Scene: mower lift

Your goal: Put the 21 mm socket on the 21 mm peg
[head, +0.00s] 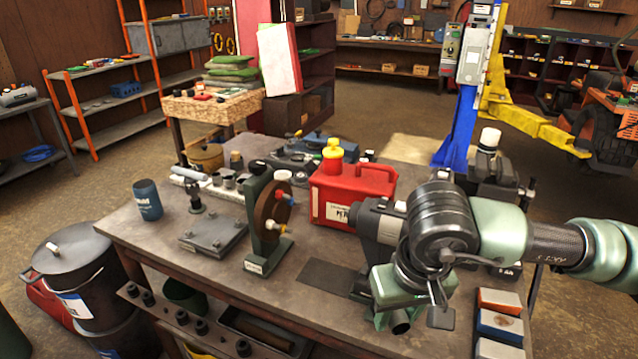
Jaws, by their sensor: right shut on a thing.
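My right gripper (404,312) hangs over the front right part of the workbench (335,318). It is shut on a small dark metal cylinder (401,325), which looks like a socket; its size marking cannot be read. A light rail (232,192) with several dark sockets stands on the bench's left half. More dark, socket-like pieces (182,317) sit in a row on a strip below the front edge. I cannot tell which place is the 21 mm peg. My left gripper is not in view.
A red fuel can (352,192) stands mid-bench, beside a brown wheel on a green stand (268,215). A grey plate (213,236) and blue can (148,200) are further left. Coloured blocks (498,325) lie at the right edge. A dark mat (328,280) lies bare.

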